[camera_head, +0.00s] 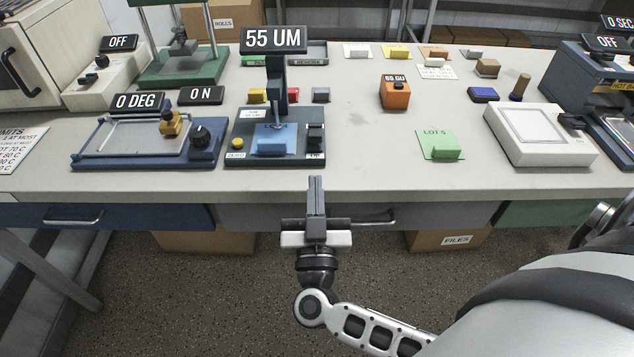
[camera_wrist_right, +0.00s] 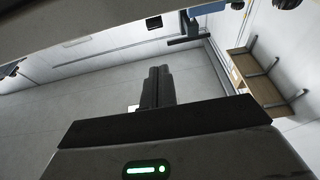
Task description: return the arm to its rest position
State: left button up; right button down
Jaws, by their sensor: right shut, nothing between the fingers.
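My right gripper (camera_head: 315,183) is in the middle of the head view, in front of the table's front edge and just below the thickness gauge. Its two dark fingers are together with nothing between them. The fingers also show shut in the right wrist view (camera_wrist_right: 158,72). My right arm reaches in from the lower right of the head view. My left gripper does not show in either view.
The table (camera_head: 340,170) has drawers along its front. A green LOT 5 card (camera_head: 425,140), an orange block (camera_head: 396,97) and a white device (camera_head: 560,148) stand to the right. Floor space in front is open.

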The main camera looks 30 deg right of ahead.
dwell(0.3)
jog(key=s+a+f+n+y, duration=0.25)
jog(key=a+n+y, duration=0.65)
jog(key=y, duration=0.6)
jog(key=s+d+f+g+h, duration=0.1)
jog(key=s+d+f+g, duration=0.1)
jog(key=s+f+g, duration=0.6)
notch_tip(320, 180, down, 4)
jog(key=shift+s+g, duration=0.3)
jog(key=shift+s, duration=0.05)
